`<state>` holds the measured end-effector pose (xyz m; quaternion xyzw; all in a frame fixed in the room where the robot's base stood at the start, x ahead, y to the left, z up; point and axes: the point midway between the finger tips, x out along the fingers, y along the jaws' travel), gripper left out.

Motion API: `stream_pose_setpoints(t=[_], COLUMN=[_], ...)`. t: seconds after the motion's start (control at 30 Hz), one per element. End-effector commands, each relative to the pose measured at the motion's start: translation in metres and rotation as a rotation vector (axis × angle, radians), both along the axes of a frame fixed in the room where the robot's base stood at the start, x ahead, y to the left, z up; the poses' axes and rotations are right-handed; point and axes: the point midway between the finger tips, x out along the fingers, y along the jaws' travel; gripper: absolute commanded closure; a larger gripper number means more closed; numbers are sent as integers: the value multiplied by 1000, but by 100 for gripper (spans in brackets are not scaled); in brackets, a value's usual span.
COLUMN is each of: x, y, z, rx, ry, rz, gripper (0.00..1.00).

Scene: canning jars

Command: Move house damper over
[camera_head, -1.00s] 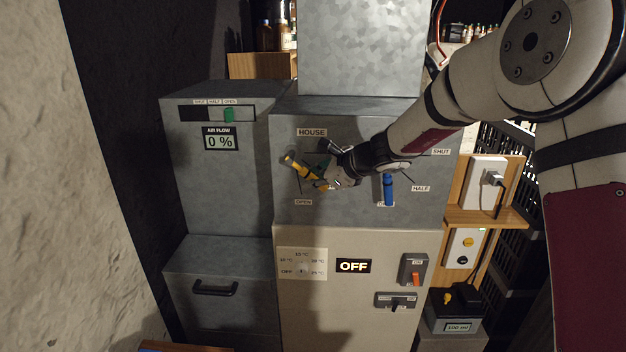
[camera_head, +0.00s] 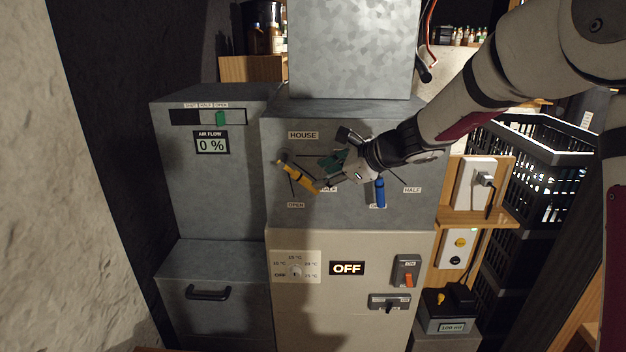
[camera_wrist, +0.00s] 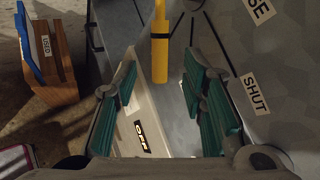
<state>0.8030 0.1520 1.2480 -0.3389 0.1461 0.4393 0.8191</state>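The house damper lever (camera_head: 296,175) has a yellow handle and sits under the HOUSE label (camera_head: 303,135) on the grey box front. In the head view it slants down to the right, its lower end near the HALF label (camera_head: 328,189); the OPEN label (camera_head: 296,205) is below left. My gripper (camera_head: 336,163) is open just right of the lever. In the wrist view the yellow handle (camera_wrist: 160,50) hangs down, its free end in line with the gap between my teal-padded fingers (camera_wrist: 158,78). I cannot tell whether they touch it. The SHUT label (camera_wrist: 255,94) shows at right.
A blue lever (camera_head: 380,192) stands right of my gripper on the same panel. The heater below has an OFF display (camera_head: 347,268) and switches (camera_head: 407,271). A left cabinet (camera_head: 172,180) carries a green slider (camera_head: 220,118) and reads 0 %. A metal duct (camera_head: 355,50) rises above.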

Motion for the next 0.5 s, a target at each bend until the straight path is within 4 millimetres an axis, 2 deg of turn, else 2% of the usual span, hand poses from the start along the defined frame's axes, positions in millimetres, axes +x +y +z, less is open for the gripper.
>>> stream_pose_setpoints(t=[0.2,0.5], x=[-17,-22], y=[-19,-24], z=[16,20], rx=[-1,1], ry=[0,2], rz=[-1,0], gripper=[62,62])
